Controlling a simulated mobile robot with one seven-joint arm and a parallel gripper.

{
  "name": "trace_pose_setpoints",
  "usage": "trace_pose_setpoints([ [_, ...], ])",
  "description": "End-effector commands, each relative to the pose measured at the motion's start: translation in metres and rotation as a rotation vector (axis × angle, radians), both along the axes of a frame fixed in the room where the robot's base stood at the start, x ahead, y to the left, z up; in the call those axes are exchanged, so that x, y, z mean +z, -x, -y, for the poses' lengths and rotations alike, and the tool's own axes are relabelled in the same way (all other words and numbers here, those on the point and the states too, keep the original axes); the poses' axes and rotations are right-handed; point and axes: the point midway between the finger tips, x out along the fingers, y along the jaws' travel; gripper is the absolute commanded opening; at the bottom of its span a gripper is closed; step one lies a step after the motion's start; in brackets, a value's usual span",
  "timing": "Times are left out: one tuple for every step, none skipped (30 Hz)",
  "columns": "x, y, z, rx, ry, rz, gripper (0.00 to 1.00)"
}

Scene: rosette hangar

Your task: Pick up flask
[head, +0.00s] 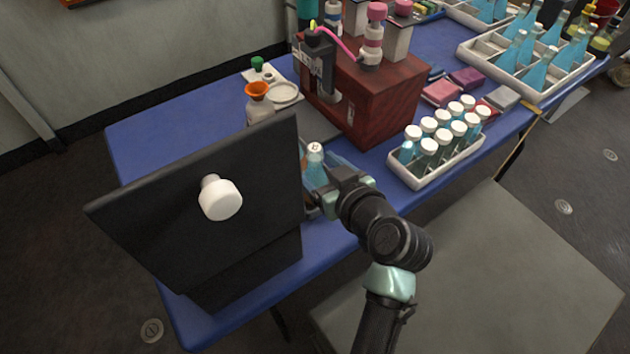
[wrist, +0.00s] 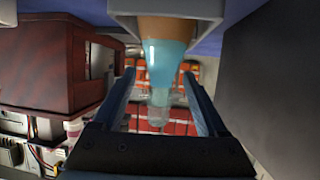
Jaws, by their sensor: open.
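The flask (head: 315,170) holds blue liquid and has a pale top with a dark mark. It is on the blue table between the black panel and the dark red cabinet. In the wrist view the flask (wrist: 165,62) lies between my two fingers, its neck pointing towards the palm. My gripper (head: 318,190) is open around the flask; it also shows in the wrist view (wrist: 158,78). I cannot tell whether either finger touches the glass. The flask's lower part is partly hidden in the head view by the panel and my gripper.
A black panel (head: 215,190) with a white knob stands close on the left. A dark red cabinet (head: 385,100) is behind. A white rack (head: 435,170) of capped bottles stands right. An orange-topped bottle (head: 258,100) is behind the panel. The table's back left (head: 160,125) is clear.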

Motion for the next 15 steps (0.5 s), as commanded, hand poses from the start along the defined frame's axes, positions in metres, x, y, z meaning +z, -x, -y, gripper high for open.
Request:
trace_pose_setpoints([
  [-0.005, -0.007, -0.005, 0.003, -0.001, 0.0, 0.75],
  [-0.008, -0.01, -0.008, 0.003, -0.002, 0.001, 0.75],
  [-0.01, -0.015, -0.011, 0.004, -0.002, 0.001, 0.75],
  [-0.011, -0.019, -0.012, 0.002, -0.002, 0.001, 0.75],
  [-0.013, -0.022, -0.013, 0.001, -0.001, 0.001, 0.75],
  [-0.014, -0.025, -0.015, 0.001, -0.001, 0.002, 0.75],
  [-0.015, -0.027, -0.016, 0.001, -0.001, 0.002, 0.75],
  [-0.016, -0.028, -0.016, 0.001, -0.002, 0.001, 0.75],
  [-0.016, -0.03, -0.017, 0.001, -0.002, 0.0, 0.75],
  [-0.017, -0.03, -0.017, 0.0, -0.001, 0.0, 0.75],
  [-0.016, -0.03, -0.017, 0.0, -0.001, 0.0, 0.75],
  [-0.016, -0.03, -0.017, 0.0, -0.001, 0.0, 0.75],
  [-0.016, -0.03, -0.017, 0.0, -0.001, 0.0, 0.75],
  [-0.016, -0.03, -0.017, 0.0, -0.001, 0.0, 0.75],
  [-0.016, -0.03, -0.017, 0.0, -0.001, 0.0, 0.75],
])
